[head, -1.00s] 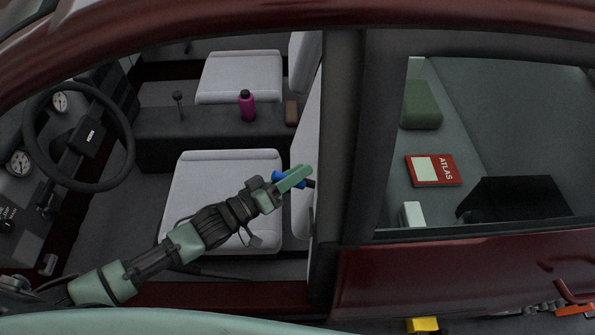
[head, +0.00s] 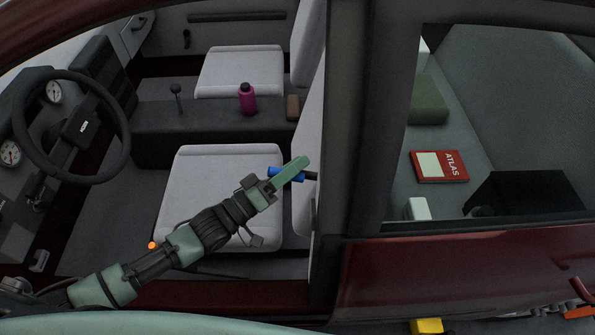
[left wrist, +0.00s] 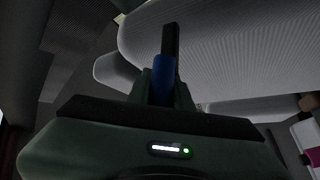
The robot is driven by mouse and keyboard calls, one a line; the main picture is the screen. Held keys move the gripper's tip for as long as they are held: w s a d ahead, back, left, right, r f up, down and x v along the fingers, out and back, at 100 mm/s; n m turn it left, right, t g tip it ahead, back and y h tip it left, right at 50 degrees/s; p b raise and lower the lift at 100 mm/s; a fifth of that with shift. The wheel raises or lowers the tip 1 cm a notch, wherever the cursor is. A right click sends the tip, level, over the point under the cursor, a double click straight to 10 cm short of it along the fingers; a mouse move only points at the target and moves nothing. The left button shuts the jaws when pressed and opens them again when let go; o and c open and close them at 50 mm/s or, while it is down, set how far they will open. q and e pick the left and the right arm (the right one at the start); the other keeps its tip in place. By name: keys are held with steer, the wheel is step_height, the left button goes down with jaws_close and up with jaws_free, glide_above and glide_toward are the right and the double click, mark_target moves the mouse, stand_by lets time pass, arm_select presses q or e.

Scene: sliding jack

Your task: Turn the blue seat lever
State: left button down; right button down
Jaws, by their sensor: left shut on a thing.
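The blue seat lever (head: 298,176) shows in the head view beside the near grey seat (head: 200,195), where the seat base meets its backrest. Its dark end points right, and it lies almost level in the picture. My left gripper (head: 290,172) is shut on the lever; the green fingers cross in front of its middle and hide part of it. In the left wrist view the blue lever (left wrist: 162,80) stands between the two fingers, with its dark end pointing up. My right gripper is in neither view.
The dark door pillar (head: 345,140) stands close to the right of my left gripper. The steering wheel (head: 70,125) is at the left. A magenta bottle (head: 247,102) stands on the centre console (head: 205,130). A small orange ball (head: 152,245) shows by my left arm.

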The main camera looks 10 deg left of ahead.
arm_select(q)
steer(key=shift+a+f+n+t+h+b, duration=0.2)
steer(key=shift+f+n+t+b, duration=0.45)
steer(key=shift+b, duration=0.9)
steer(key=shift+a+f+n+t+h+b, duration=0.25)
steer(key=shift+n+t+b, duration=0.6)
steer(key=shift+b, duration=0.65)
steer(key=shift+d, duration=0.1)
steer(key=c, duration=1.3)
jaws_free()
steer(key=shift+f, duration=0.1)
steer(key=shift+o, duration=0.2)
steer(key=b+v, duration=0.1)
steer(key=v, duration=0.6)
steer(key=shift+s+a+b, duration=0.25)
steer(key=shift+s+b, duration=0.1)
